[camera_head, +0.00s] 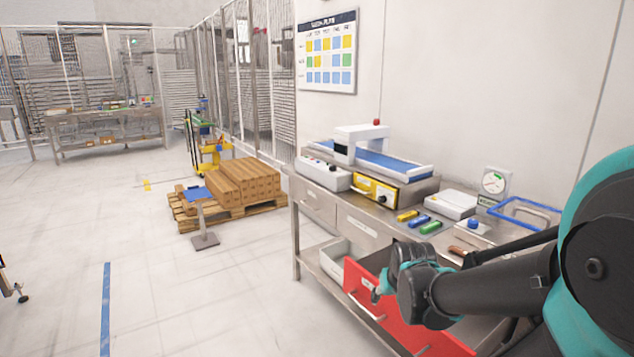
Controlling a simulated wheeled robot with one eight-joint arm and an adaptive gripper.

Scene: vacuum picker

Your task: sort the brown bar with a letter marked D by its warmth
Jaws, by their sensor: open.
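A small brown bar (457,250) lies on the steel workbench (385,225), partly hidden by my arm. No letter on it can be read. Yellow (407,216), blue (418,221) and green (430,227) bars lie in a row farther back to the left. My gripper (376,294) is open, in front of the bench edge by the handle of a red drawer or bin (405,333). It is lower than the bar and to its left. I cannot tell whether it touches the handle. Nothing shows between its fingers.
A white bin (345,262) stands beside the red one. On the bench are a blue-belted machine (385,160), a yellow box (374,190), a dial gauge (494,181) and a blue-rimmed tray (525,203).

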